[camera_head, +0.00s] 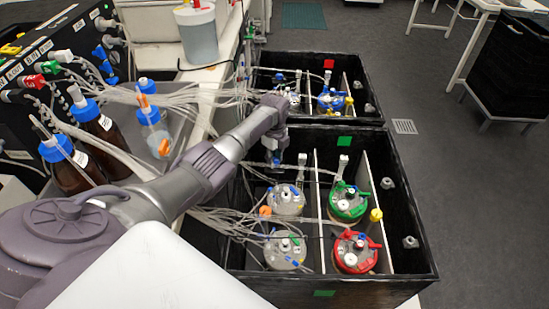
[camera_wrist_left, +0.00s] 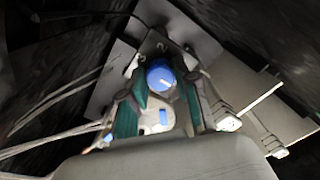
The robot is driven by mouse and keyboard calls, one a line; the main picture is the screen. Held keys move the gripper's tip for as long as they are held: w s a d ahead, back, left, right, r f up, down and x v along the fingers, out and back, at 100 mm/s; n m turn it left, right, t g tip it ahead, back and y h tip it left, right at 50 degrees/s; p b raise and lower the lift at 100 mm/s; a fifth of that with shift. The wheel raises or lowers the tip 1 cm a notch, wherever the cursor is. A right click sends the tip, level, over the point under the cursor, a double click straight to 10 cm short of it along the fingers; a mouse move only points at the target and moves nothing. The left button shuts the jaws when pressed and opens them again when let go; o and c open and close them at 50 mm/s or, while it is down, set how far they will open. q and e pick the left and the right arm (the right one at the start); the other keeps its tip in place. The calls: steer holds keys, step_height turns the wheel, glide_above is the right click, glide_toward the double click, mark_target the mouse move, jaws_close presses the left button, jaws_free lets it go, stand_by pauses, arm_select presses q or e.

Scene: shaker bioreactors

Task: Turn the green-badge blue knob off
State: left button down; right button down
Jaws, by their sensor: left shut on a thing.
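In the left wrist view a round blue knob (camera_wrist_left: 160,75) with a pale mark on its face sits on a grey plate. My left gripper (camera_wrist_left: 158,95) has its green-padded fingers on both sides of the knob, shut on it. In the head view my left arm reaches across to the far end of the near black box, and the left gripper (camera_head: 277,150) points down there. The knob is mostly hidden by the gripper in that view. My right gripper is not in view.
The near black box (camera_head: 408,252) holds several lidded vessels, among them a green-topped one (camera_head: 348,202) and a red-topped one (camera_head: 354,252). Thin tubes run across under my arm. Brown bottles (camera_head: 78,165) stand in a tray at left.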

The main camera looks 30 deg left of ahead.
arm_select(q)
steer(key=c, duration=0.9)
jaws_free()
steer(key=shift+o, duration=0.2)
step_height(320, 180, up, 12)
